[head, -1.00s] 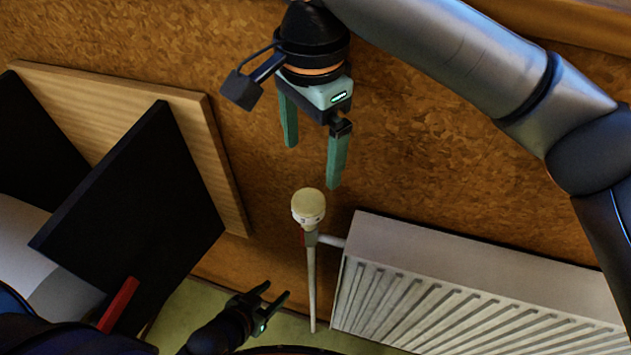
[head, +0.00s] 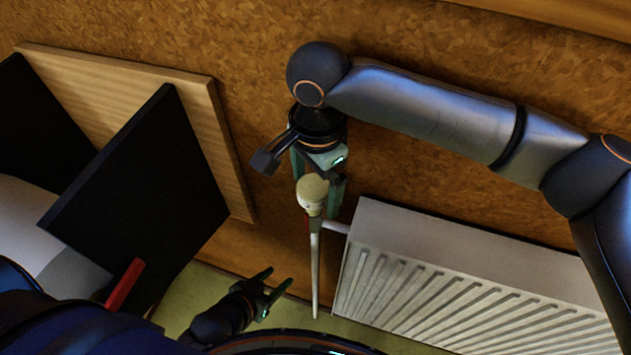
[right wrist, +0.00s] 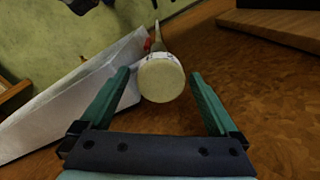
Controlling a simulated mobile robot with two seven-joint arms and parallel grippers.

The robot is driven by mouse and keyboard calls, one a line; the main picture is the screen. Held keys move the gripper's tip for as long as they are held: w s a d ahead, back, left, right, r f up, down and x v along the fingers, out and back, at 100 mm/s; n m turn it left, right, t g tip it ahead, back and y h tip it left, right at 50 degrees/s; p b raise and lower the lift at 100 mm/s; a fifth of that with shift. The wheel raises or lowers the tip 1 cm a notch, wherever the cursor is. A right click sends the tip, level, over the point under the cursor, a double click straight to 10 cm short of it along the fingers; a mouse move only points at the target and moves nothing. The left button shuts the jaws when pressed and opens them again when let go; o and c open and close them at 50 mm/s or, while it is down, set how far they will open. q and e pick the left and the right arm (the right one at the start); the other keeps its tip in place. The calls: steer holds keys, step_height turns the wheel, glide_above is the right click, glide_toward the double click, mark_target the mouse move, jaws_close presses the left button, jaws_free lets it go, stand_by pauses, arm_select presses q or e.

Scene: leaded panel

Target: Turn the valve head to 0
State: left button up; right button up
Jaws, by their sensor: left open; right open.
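The cream valve head (head: 313,190) sits on top of a pale pipe at the left end of the radiator. In the right wrist view the valve head (right wrist: 161,80) shows its round end face, with marks on its side too small to read. My right gripper (head: 318,205) is open, with one green finger on each side of the valve head. In the right wrist view gaps show between the valve head and both fingers of my right gripper (right wrist: 162,85). My left gripper (head: 279,281) is open and empty, low in the head view.
A black panel (head: 140,200) and a wooden board (head: 228,150) are at the left. A red piece (head: 125,284) lies near the black panel.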

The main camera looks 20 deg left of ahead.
steer(key=shift+c, duration=0.3)
steer(key=c, duration=1.3)
steer(key=shift+r+n+p, duration=0.2)
steer(key=shift+n+p, duration=0.8)
steer(key=shift+p, duration=0.2)
steer(key=shift+n+p, duration=0.45)
steer(key=shift+n, duration=0.45)
steer(key=n, duration=0.2)
steer(key=shift+a+f+n, duration=0.1)
steer(key=shift+f+n, duration=0.05)
steer(key=shift+n, duration=0.15)
steer(key=n, duration=0.5)
steer(key=shift+w+a, duration=0.1)
steer(key=n, duration=0.4)
steer(key=shift+n, duration=0.4)
steer(key=n, duration=0.4)
steer(key=shift+a+g, duration=0.1)
steer(key=shift+g, duration=0.2)
steer(key=shift+n, duration=0.3)
